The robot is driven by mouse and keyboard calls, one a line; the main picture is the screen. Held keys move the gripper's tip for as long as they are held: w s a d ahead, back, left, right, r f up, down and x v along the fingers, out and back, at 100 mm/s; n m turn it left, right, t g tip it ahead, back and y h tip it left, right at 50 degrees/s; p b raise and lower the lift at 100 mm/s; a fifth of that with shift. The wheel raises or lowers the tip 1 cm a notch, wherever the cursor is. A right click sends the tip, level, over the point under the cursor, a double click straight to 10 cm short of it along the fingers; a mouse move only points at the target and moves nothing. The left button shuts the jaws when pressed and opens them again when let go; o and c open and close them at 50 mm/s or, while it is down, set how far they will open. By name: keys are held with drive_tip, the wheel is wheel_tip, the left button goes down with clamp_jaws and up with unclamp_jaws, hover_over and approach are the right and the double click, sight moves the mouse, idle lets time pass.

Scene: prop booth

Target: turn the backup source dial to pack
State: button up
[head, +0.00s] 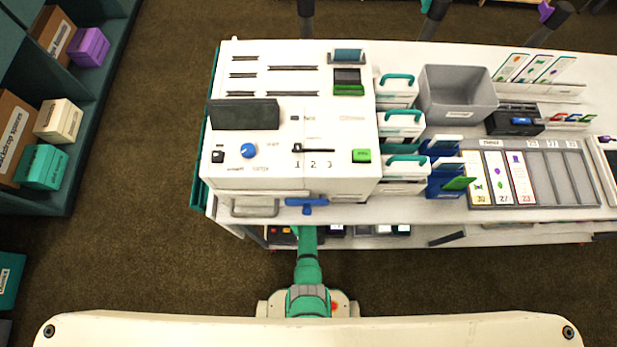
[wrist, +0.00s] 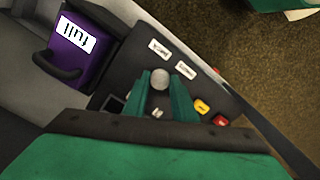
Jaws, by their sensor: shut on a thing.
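The backup source dial (wrist: 160,77) appears in the wrist view as a small round grey knob on a dark panel (wrist: 135,50). My gripper (wrist: 163,84) has its two green fingers around it, shut on the knob. Two white labels lie beyond the knob, an upper one (wrist: 159,48) and a lower one (wrist: 186,70); their words are too small to read. I cannot tell which way the dial points. In the head view my arm reaches under the front edge of the counter, and the dial and fingertips are hidden there.
Yellow (wrist: 201,106) and red (wrist: 220,121) buttons sit close to the right finger. The white console (head: 300,180) and counter overhang my arm. Carpet (head: 130,240) is clear at left.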

drive_tip(key=n, duration=0.6)
drive_tip(key=shift+n, duration=0.3)
drive_tip(key=n, duration=0.5)
drive_tip(key=shift+a, duration=0.1)
drive_tip(key=shift+w+n, duration=0.15)
drive_tip(key=shift+n, duration=0.25)
drive_tip(key=o, duration=1)
drive_tip(key=shift+o, duration=0.2)
wheel_tip(320, 180, up, 11)
